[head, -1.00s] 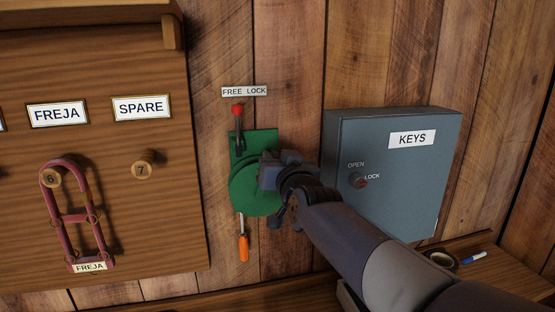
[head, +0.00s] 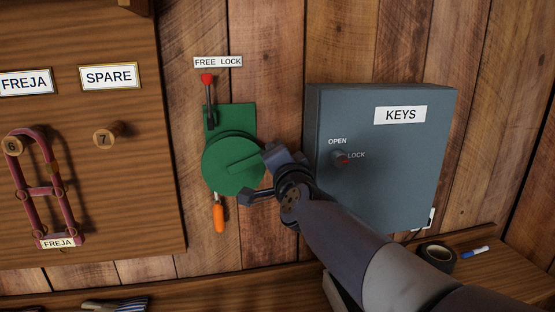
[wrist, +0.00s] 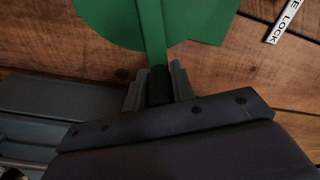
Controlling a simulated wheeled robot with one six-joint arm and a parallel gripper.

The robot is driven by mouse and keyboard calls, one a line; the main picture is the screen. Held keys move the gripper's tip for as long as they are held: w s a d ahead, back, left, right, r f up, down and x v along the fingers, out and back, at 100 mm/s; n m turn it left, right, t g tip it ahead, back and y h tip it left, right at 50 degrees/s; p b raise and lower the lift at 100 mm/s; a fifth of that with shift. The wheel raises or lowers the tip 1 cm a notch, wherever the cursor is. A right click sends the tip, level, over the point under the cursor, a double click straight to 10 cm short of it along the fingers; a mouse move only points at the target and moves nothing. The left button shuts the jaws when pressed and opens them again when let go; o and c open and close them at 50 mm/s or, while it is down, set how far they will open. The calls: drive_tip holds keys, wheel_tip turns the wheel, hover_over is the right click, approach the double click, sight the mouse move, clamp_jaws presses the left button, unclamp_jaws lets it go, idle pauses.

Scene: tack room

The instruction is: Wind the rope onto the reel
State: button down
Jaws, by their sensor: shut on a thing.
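The green reel (head: 224,181) is mounted on a green plate on the plank wall; its disc also shows in the wrist view (wrist: 110,18). A green crank arm (wrist: 152,35) runs across the disc to a dark crank handle (wrist: 160,84). My gripper (wrist: 159,86) is shut on this handle, at the right side of the reel in the head view. A lever with a red knob (head: 207,79) points up above the reel, beneath the word FREE on the FREE LOCK label (head: 218,62). An orange piece (head: 219,217) hangs just below the disc. I cannot make out any rope.
A grey KEYS box (head: 385,175) with an OPEN/LOCK knob stands close to the right of my gripper. A wooden board (head: 90,200) with pegs and a red halter is at left. A shelf with black tape (head: 437,256) lies below.

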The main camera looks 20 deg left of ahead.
drive_tip(key=shift+w+d+f+m+b, duration=0.15)
drive_tip(key=shift+f+m+b, duration=0.35)
drive_tip(key=shift+f+m, duration=0.25)
drive_tip(key=shift+f+b, duration=0.45)
drive_tip(key=shift+b, duration=0.05)
drive_tip(key=shift+f, duration=0.2)
drive_tip(key=c, duration=1.2)
unclamp_jaws()
drive_tip(key=shift+r, duration=0.15)
drive_tip(key=shift+d, duration=0.15)
drive_tip(key=v, duration=1)
drive_tip(key=shift+s, duration=0.4)
drive_tip(key=shift+w, duration=0.1)
